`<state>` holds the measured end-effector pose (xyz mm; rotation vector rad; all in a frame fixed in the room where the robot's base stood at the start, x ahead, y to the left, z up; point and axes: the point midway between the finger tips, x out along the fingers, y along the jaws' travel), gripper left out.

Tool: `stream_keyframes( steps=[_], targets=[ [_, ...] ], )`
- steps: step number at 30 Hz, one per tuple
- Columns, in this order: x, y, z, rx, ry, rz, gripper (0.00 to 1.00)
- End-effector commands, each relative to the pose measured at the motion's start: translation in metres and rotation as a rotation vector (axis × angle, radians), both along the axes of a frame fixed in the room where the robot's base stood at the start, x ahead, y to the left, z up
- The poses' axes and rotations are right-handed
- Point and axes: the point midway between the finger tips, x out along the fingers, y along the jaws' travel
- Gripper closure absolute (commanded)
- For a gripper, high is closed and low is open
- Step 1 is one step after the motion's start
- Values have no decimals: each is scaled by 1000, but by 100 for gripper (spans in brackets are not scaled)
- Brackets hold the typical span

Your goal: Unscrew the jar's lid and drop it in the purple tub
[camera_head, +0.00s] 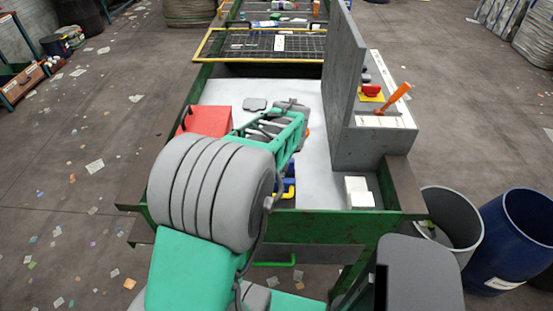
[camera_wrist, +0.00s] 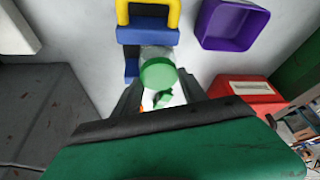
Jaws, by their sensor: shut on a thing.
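In the wrist view, a round green lid (camera_wrist: 158,75) lies between the fingers of my gripper (camera_wrist: 160,86), which is shut on it. A pale, see-through jar (camera_wrist: 156,52) shows just past the lid; most of its body is hidden, so I cannot tell whether the lid still sits on it. The jar is beside a blue holder (camera_wrist: 148,36) with a yellow handle. The purple tub (camera_wrist: 232,25) stands open to the upper right, apart from my gripper. In the head view, my arm hides the jar, lid and tub.
A red box (camera_head: 208,120) stands at the belt's left; it also shows in the wrist view (camera_wrist: 245,93). A grey upright panel (camera_head: 350,90) bounds the right side, near a red button (camera_head: 371,90).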

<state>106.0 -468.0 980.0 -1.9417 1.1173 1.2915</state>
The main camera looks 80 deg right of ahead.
Motion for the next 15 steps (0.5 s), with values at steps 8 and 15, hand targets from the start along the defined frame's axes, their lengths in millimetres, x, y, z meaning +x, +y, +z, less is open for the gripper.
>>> stream_keyframes(
  steps=[8,15],
  targets=[
    [0,6,-12,22,-4,212,87],
    [1,7,-10,23,-5,493,87]
  ],
)
